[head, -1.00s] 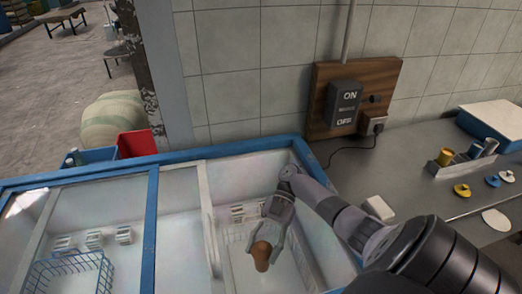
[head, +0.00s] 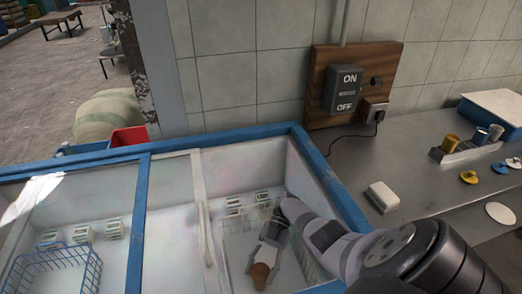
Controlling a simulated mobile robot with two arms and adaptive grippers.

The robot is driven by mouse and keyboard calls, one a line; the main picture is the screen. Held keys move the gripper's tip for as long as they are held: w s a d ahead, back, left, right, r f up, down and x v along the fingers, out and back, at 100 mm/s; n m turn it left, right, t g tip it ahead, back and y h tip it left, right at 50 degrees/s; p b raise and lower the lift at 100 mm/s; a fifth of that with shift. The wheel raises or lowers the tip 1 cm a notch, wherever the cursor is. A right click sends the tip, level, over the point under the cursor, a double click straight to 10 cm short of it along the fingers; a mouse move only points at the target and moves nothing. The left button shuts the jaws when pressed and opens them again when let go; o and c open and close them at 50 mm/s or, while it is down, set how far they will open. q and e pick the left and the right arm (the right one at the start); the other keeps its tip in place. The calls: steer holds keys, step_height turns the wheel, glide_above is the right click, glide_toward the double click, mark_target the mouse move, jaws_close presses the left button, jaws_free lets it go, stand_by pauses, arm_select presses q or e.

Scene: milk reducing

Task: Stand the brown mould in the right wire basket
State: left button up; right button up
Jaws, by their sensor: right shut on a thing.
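The brown mould (head: 260,276) is a small tapered cup inside the right part of the open chest freezer (head: 330,190). My right gripper (head: 264,261) points down into the freezer, shut on the mould with a finger on each side. The right wire basket (head: 232,222) is pale and hard to make out against the white interior. Its wires show beside and behind the gripper, and my arm hides part of it. I cannot tell whether the mould touches the basket floor. My left gripper is not in view.
A blue wire basket (head: 55,272) stands in the left part of the freezer, near small white packs (head: 82,233). A glass lid frame (head: 194,200) borders the right opening. The counter at right holds a white block (head: 383,196) and a rack of cups (head: 465,150).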

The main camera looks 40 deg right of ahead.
steer(key=shift+f, duration=0.35)
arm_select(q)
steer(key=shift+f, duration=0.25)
arm_select(e)
steer(key=shift+r, duration=0.1)
steer(key=o, duration=1.6)
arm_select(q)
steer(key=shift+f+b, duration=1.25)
arm_select(e)
steer(key=shift+v, duration=3.75)
